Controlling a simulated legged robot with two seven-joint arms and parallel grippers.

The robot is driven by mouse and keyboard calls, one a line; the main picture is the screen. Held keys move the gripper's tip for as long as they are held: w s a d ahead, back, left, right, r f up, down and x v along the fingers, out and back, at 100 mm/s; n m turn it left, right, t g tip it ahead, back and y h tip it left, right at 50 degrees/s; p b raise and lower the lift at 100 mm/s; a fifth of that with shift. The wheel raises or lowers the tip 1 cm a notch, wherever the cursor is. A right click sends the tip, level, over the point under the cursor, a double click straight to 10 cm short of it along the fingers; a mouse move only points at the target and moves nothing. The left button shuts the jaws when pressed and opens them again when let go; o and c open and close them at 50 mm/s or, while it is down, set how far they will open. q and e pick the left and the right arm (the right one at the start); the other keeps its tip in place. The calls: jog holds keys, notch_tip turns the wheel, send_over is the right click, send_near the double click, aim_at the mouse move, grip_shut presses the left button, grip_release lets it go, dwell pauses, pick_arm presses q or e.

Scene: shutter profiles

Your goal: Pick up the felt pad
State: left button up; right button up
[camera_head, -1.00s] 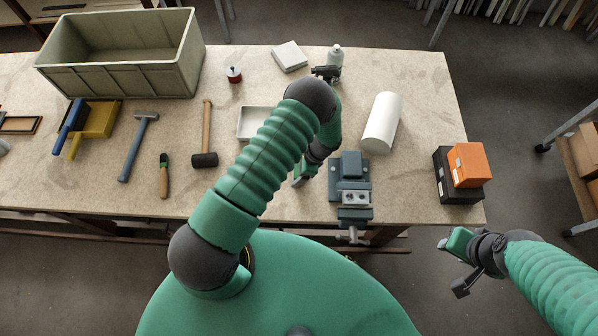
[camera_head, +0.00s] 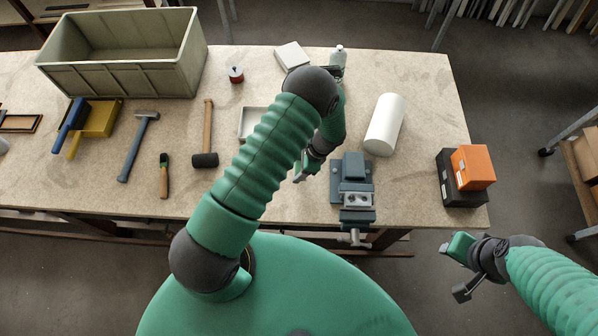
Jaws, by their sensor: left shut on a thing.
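My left gripper (camera_head: 300,174) is low over the near part of the bench, left of the vise. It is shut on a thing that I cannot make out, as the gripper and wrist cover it. I cannot pick out the felt pad for certain anywhere in the head view. My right gripper (camera_head: 456,270) is open and empty, off the bench's front edge at the lower right.
On the bench (camera_head: 110,190) stand a grey-blue vise (camera_head: 354,190), white roll (camera_head: 384,125), orange box (camera_head: 472,168), large crate (camera_head: 125,80), pale flat block (camera_head: 292,56) and white tray (camera_head: 250,124) partly behind my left arm. Two hammers lie left. Bare bench lies between tools.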

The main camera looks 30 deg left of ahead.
pick_arm(q)
jog(key=s+d+b, duration=0.1)
jog(key=s+d, duration=0.2)
jog(key=s+d+r+b, duration=0.1)
jog(key=s+d+b, duration=0.1)
jog(key=s+d, duration=0.2)
jog(key=s+d+b, duration=0.2)
jog(key=s+d, duration=0.1)
jog(key=s, duration=0.1)
jog(key=shift+s+d+r, duration=0.1)
jog(key=shift+d+r, duration=0.1)
jog(key=shift+r, duration=0.2)
jog(key=shift+s+d+r, duration=0.1)
jog(key=shift+s+d, duration=0.2)
jog(key=shift+s, duration=0.05)
